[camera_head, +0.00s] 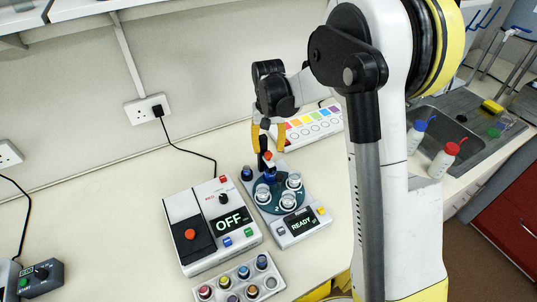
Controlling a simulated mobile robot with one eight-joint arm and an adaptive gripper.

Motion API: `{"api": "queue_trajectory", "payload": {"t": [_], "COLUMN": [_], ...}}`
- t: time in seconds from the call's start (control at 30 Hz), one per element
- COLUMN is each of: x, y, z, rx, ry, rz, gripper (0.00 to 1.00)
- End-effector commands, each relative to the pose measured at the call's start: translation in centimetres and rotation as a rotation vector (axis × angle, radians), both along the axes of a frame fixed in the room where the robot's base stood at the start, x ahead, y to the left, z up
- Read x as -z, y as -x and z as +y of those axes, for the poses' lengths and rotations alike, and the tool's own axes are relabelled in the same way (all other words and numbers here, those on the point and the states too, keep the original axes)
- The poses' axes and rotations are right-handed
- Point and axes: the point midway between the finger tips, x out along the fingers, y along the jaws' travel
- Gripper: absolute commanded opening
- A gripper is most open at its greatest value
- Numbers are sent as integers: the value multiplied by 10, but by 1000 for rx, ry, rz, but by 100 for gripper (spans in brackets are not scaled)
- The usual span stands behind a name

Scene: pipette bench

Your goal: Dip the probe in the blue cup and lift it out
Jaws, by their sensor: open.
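My gripper (268,142) points down above the back of a grey device with a round teal plate (285,207). Its two yellow fingers are apart. A small dark upright piece with a red part (267,156), which may be the probe, shows between and just below the fingertips. I cannot tell whether the fingers touch it. Right under it is a blue cup-like piece (270,177) at the back of the plate. Whether the red part is inside it or above it is too small to tell. Several clear cups (293,181) stand on the plate.
A white-and-black device showing OFF (211,224) stands left of the READY device (301,227). A rack of coloured caps (236,293) is in front. A strip with coloured squares (318,123) lies behind. My arm hides the bench to the right.

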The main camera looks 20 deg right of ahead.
Motion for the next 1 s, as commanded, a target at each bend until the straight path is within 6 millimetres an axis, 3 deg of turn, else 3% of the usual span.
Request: {"api": "queue_trajectory", "payload": {"t": [0.2, 0.53, 0.57, 0.7, 0.87, 1.0], "x": [27, 30, 30, 30, 29, 14], "y": [0, 0, 0, 0, 0, 0], "z": [0, 0, 0, 0, 0, 0], "rx": [0, 0, 0, 0, 0, 0], "ry": [0, 0, 0, 0, 0, 0], "rz": [0, 0, 0, 0, -1, -1], "gripper": [45, 45, 41, 0, 0, 0]}}
